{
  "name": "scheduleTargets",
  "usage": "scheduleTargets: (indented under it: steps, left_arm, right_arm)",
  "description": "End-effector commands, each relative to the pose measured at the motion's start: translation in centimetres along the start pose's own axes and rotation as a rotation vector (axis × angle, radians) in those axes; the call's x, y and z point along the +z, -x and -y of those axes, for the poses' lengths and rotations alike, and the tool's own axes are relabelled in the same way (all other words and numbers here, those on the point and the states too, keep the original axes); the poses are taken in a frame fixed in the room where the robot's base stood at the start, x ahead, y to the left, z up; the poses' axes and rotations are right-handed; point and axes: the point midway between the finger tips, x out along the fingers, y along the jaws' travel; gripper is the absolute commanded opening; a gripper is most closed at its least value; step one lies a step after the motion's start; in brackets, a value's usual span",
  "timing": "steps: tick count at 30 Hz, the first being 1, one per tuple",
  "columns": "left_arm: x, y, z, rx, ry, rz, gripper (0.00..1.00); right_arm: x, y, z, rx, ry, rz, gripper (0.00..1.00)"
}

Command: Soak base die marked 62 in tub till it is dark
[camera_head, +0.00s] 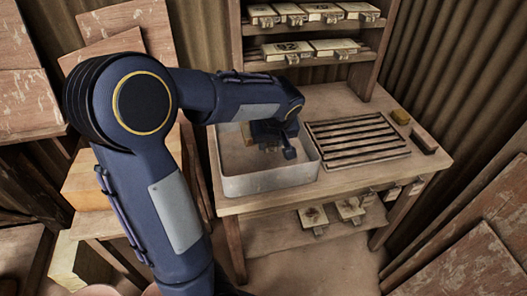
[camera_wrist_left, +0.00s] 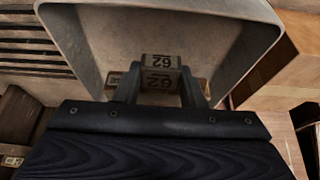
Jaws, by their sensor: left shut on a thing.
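The tub (camera_head: 268,182) is a pale metal basin on the left of the bench, and its wall also shows in the left wrist view (camera_wrist_left: 70,45). My left gripper (camera_head: 272,148) is inside the tub's outline, pointing down. In the left wrist view my left gripper (camera_wrist_left: 162,90) is shut on a brown block-like die (camera_wrist_left: 160,80) with the number 62 on it, seen upside down. The die is over or in the tub; I cannot tell whether it touches water. In the head view the arm and gripper largely hide it. My right gripper is not in view.
A slatted rack (camera_head: 357,140) lies right of the tub. Shelves behind the bench hold several dies (camera_head: 333,46). More dies sit on a low shelf (camera_head: 314,217) below.

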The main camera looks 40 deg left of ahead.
Motion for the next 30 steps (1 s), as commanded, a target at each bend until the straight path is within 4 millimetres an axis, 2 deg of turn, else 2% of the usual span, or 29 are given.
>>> scheduleTargets:
  steps: [16, 30]
  left_arm:
    - [-0.2, 0.4, -0.1, 0.003, 0.000, -0.003, 0.00]
    - [-1.7, 3.9, 0.0, 0.003, 0.001, -0.003, 0.00]
  right_arm:
    - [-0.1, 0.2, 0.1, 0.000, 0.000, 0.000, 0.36]
    - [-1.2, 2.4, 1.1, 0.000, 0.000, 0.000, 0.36]
